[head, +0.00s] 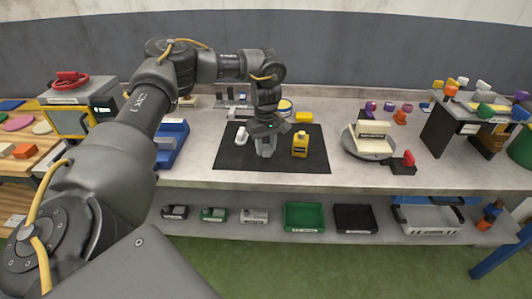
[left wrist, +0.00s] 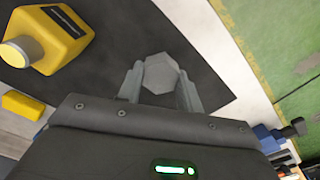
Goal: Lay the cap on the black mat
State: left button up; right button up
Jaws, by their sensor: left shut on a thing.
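My left gripper (head: 266,150) is over the middle of the black mat (head: 312,163) on the table, pointing down. In the left wrist view its fingers (left wrist: 160,88) are shut on a grey hexagonal piece, which I take for the cap (left wrist: 161,72). The mat (left wrist: 105,72) shows beneath it; I cannot tell whether the cap touches it. My right gripper is not in view.
A small white object (head: 241,135) is on the mat left of the gripper. A yellow block (head: 304,117) lies by the mat's back edge. The mat's front strip is clear.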

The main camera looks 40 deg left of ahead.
aim_at(266, 147)
pick_arm(q)
jog(key=shift+w+a+f, duration=0.1)
jog(key=shift+a+f, duration=0.15)
jog(key=shift+f, duration=0.2)
jog(key=shift+f+p, duration=0.6)
jog(key=shift+f, duration=0.8)
jog(key=o, duration=1.1)
jog(key=shift+f, duration=0.15)
notch_tip(266, 147, up, 12)
jog(key=shift+w+r+b, duration=0.1)
jog(key=shift+r+b, duration=0.1)
jog(key=shift+b, duration=0.25)
